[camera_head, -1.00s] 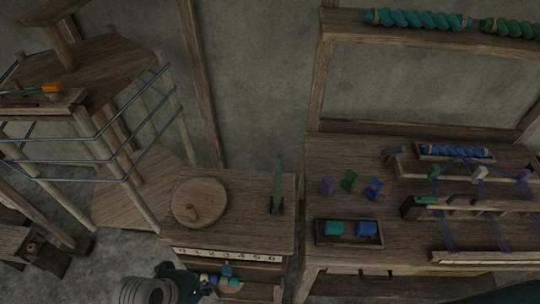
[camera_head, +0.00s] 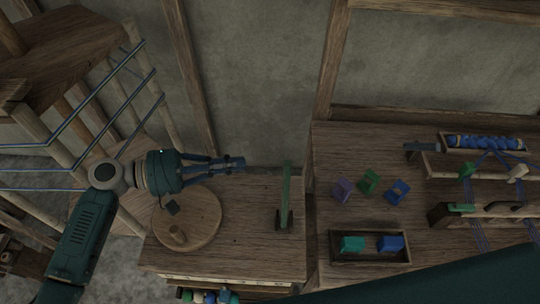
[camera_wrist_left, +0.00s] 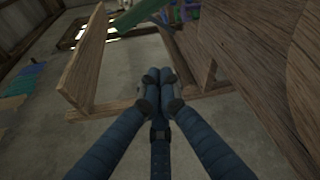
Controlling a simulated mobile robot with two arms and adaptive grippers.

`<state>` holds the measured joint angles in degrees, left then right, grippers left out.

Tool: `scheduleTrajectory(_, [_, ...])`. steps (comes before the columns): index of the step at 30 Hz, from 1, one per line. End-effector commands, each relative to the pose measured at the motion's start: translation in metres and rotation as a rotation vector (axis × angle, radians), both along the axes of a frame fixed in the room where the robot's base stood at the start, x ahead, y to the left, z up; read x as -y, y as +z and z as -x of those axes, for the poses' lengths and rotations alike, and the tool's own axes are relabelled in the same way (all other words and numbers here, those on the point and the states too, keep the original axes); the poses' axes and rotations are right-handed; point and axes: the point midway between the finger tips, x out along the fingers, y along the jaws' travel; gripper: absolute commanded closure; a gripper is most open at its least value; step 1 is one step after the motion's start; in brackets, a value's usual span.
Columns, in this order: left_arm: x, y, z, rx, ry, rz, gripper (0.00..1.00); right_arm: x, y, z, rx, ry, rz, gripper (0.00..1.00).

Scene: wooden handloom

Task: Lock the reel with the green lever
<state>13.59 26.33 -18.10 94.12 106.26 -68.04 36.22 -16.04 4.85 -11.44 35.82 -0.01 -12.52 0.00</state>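The green lever (camera_head: 286,185) stands upright on a small dark base on the wooden cabinet top (camera_head: 245,245). My left gripper (camera_head: 241,162) is left of the lever and apart from it, beyond the round disc, pointing right. Its fingertips are together with nothing visible between them; they also show in the left wrist view (camera_wrist_left: 164,76). A green bar (camera_wrist_left: 136,16), probably the lever, shows ahead of them there. The wooden reel (camera_head: 75,45) with blue-grey strands is at the left, partly cut off. My right gripper is out of view.
A round wooden disc (camera_head: 198,215) with a peg lies on the cabinet top, below my left gripper. Right of the lever, a table holds several coloured blocks, a tray (camera_head: 370,261) and a loom frame. A dark green arm part of mine crosses the lower right.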

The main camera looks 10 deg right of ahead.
Motion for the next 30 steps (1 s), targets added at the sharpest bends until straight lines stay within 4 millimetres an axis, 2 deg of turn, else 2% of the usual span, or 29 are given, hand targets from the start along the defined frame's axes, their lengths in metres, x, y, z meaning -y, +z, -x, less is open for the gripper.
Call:
scheduleTrajectory(2, [-0.001, -0.005, -0.002, -0.010, 0.003, 0.010, 1.00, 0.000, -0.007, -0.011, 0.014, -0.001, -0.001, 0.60])
scheduleTrajectory(4, [-0.001, -0.003, -0.002, -0.013, 0.004, 0.015, 1.00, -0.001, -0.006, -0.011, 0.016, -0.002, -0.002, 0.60])
scheduleTrajectory(7, [-0.001, -0.002, -0.003, -0.013, 0.004, 0.015, 1.00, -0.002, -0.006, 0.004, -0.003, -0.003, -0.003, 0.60])
scheduleTrajectory(12, [-0.001, -0.002, -0.002, -0.012, 0.004, 0.015, 1.00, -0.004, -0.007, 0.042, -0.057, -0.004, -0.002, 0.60])
scheduleTrajectory(14, [0.000, -0.002, -0.002, -0.012, 0.004, 0.015, 1.00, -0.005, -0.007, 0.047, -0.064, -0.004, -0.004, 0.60])
scheduleTrajectory(17, [0.007, -0.001, -0.003, -0.011, 0.003, 0.015, 1.00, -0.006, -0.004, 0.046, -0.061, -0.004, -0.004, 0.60])
scheduleTrajectory(20, [0.020, -0.001, -0.004, -0.011, 0.002, 0.016, 1.00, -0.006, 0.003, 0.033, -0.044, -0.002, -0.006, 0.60])
scheduleTrajectory(24, [0.048, -0.004, -0.007, -0.013, 0.002, 0.017, 1.00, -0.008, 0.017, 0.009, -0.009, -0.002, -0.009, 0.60])
scheduleTrajectory(30, [0.091, -0.010, -0.011, -0.012, 0.002, 0.016, 1.00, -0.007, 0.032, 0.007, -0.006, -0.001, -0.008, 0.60])
